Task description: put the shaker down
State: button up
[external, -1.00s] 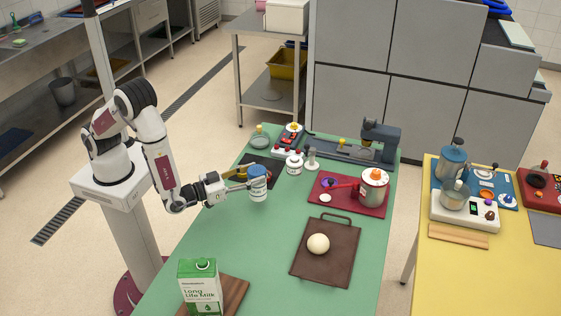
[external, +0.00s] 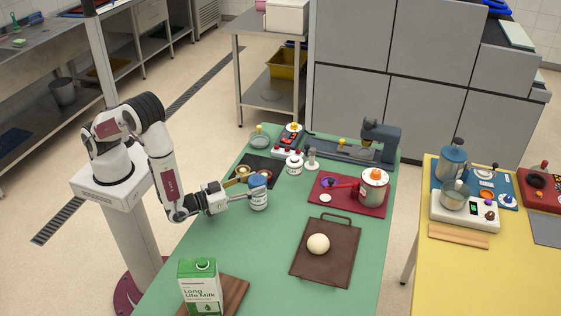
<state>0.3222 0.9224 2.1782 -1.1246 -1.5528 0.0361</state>
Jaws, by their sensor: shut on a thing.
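The shaker (external: 259,201) is a small white container with a blue top and a printed label. It stands upright at the left part of the green table (external: 215,262). My gripper (external: 256,189) reaches in from the left and is shut on the shaker around its upper part. The shaker's base looks at or very close to the table top; I cannot tell if it touches.
A black mat (external: 268,164) with small items lies just behind the shaker. A white jar (external: 294,163) stands behind right. A brown board (external: 337,265) with a dough ball (external: 318,243) and a milk carton (external: 200,287) are nearer the front. The green surface between is clear.

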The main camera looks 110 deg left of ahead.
jog(key=shift+f, duration=0.15)
jog(key=o, duration=1.3)
jog(key=shift+v, duration=6)
jog(key=shift+r, duration=0.2)
